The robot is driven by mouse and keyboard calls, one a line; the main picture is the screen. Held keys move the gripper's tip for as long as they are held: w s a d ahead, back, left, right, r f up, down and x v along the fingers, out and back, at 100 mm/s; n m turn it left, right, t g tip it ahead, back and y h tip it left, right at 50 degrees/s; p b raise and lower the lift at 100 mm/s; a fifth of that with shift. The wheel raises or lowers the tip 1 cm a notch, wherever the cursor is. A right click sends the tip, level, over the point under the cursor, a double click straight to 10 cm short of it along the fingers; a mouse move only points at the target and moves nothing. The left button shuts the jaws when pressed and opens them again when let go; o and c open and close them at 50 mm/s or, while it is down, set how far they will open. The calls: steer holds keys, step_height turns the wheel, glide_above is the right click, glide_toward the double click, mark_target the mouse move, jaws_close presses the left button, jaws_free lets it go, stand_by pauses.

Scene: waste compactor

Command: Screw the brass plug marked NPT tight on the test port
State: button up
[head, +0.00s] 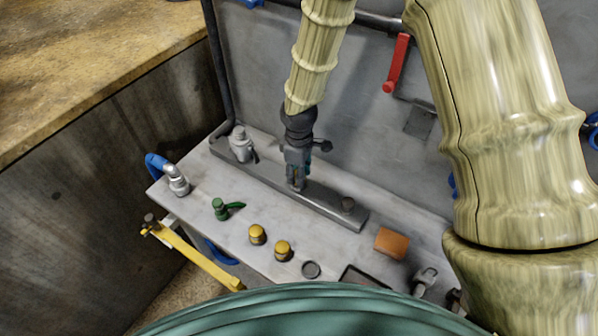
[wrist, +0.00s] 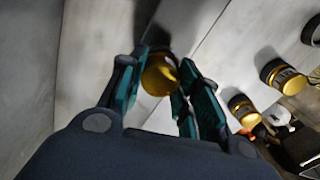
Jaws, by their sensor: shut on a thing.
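My gripper (head: 296,182) points down over the middle of a grey metal bar (head: 325,207) at the back of the bench. In the wrist view its teal fingers (wrist: 166,80) are shut on a round brass plug (wrist: 159,76), whose top shows between them. No marking on this plug can be read. The test port is not clearly seen; the gripper hides that part of the bar, and I cannot tell how the plug sits in it. Two other brass-topped plugs stand on the bench, one on the left (head: 257,234) and one on the right (head: 283,250).
A grey valve fitting (head: 240,143) and a dark knob (head: 347,205) flank the gripper on the bar. In front are a green-handled valve (head: 222,209), a dark ring (head: 311,269) and an orange block (head: 391,243). A red lever (head: 396,65) hangs on the back panel.

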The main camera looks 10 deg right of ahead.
steer(key=shift+m, duration=1.2)
steer(key=shift+m, duration=1)
steer(key=m, duration=0.3)
steer(key=shift+p, duration=0.35)
steer(key=o, duration=1.1)
steer(key=shift+c, duration=0.4)
